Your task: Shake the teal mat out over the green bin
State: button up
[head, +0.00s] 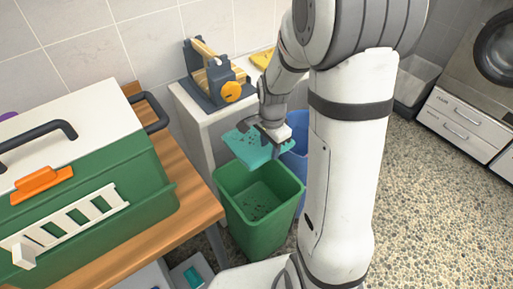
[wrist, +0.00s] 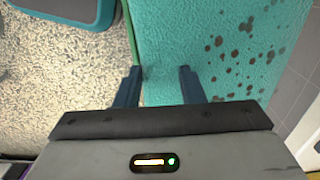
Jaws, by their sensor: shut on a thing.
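The teal mat (head: 252,148) is held nearly flat above the green bin (head: 258,233). Dark specks dot the mat, and in the wrist view the mat (wrist: 225,40) shows larger dark spots toward its right side. My gripper (head: 270,132) is shut on the edge of the mat; its two fingers (wrist: 160,80) show in the wrist view. The bin is open at the top, and dark bits lie on its floor.
A blue bin (head: 295,155) stands behind the green bin, partly hidden by my arm. A wooden table (head: 190,195) with a green and white carrier (head: 90,180) is at left. A pale cabinet (head: 203,120) carries a dark device (head: 215,78). Speckled floor (head: 440,200) is clear at right.

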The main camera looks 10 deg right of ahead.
jog(key=shift+f+b, duration=2.8)
jog(key=shift+f, duration=0.85)
jog(key=shift+r+p, duration=2.95)
jog(key=shift+r, duration=0.75)
notch_tip(320, 180, down, 7)
jog(key=b, duration=0.5)
jog(key=shift+f, duration=0.1)
